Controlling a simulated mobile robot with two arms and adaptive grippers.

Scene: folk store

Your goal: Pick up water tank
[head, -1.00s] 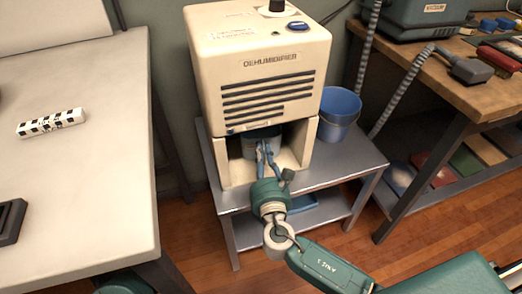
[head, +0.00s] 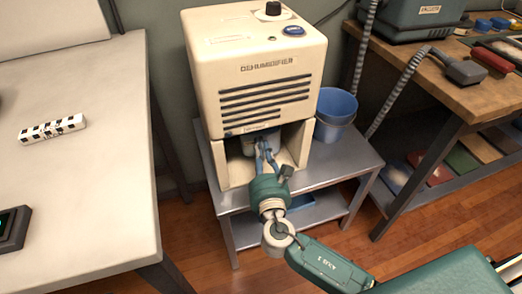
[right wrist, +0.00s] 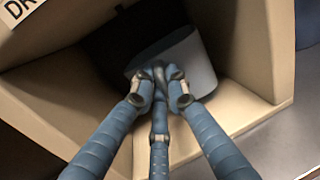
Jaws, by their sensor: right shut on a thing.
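The cream dehumidifier (head: 262,85) stands on a grey metal table, with an open bay in its lower front. The water tank (head: 262,138) is a grey-blue container inside that bay; only part of it shows in the head view. In the right wrist view the tank (right wrist: 190,62) sits tilted in the picture within the bay. My right gripper (head: 264,151) reaches into the bay from the front. In the right wrist view its blue fingers (right wrist: 158,80) are shut on the tank's near side. The exact grip point is hidden behind the fingertips. My left gripper is not in view.
A blue bucket (head: 334,112) stands right of the dehumidifier on the grey table (head: 325,172). A white table (head: 85,185) is at left, a wooden workbench (head: 455,85) at right.

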